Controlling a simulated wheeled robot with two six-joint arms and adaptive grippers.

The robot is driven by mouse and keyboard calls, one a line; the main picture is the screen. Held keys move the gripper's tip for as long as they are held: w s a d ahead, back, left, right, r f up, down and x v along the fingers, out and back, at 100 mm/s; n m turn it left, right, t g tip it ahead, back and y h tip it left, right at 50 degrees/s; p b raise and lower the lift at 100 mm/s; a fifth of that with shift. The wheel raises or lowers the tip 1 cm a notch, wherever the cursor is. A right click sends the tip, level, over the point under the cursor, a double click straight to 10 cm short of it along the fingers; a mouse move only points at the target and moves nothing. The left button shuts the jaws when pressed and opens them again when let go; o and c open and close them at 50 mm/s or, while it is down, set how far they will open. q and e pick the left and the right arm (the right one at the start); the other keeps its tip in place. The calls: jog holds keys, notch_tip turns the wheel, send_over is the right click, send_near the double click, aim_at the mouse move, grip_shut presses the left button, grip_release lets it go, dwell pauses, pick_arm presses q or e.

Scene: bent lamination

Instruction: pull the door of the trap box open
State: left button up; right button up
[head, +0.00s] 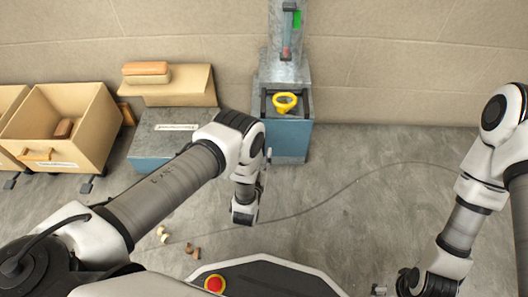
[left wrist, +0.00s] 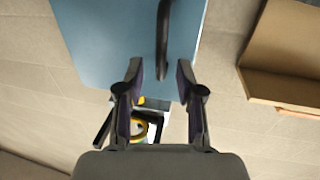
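The trap box appears to be the blue-fronted metal cabinet (head: 290,138) at the back wall, topped by a yellow ring wheel. In the left wrist view its blue door (left wrist: 105,45) fills the upper middle, with a dark bar handle (left wrist: 163,35) on it. My left gripper (left wrist: 159,72) is open, and the handle's lower end shows between its fingertips; I cannot tell whether they touch it. In the head view my left wrist is in front of the cabinet, its fingers mostly hidden. My right gripper (head: 412,284) is low at the right, partly cut off; its fingers are unclear.
A second grey-blue box (head: 150,145) stands left of the cabinet, with a cardboard tray (head: 180,90) on it. Cardboard bins (head: 85,110) stand further left. Small pieces (head: 190,249) and a thin cable (head: 340,190) lie on the floor. Floor right of the cabinet is mostly clear.

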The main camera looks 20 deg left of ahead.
aim_at(281, 144)
pick_arm(q)
jog(key=w+b, duration=0.1)
jog(key=w, duration=0.1)
jog(key=shift+w+a+f, duration=0.1)
jog(key=shift+w+f, duration=0.05)
jog(key=shift+w, duration=0.4)
grip_shut()
jog(key=shift+s, duration=0.1)
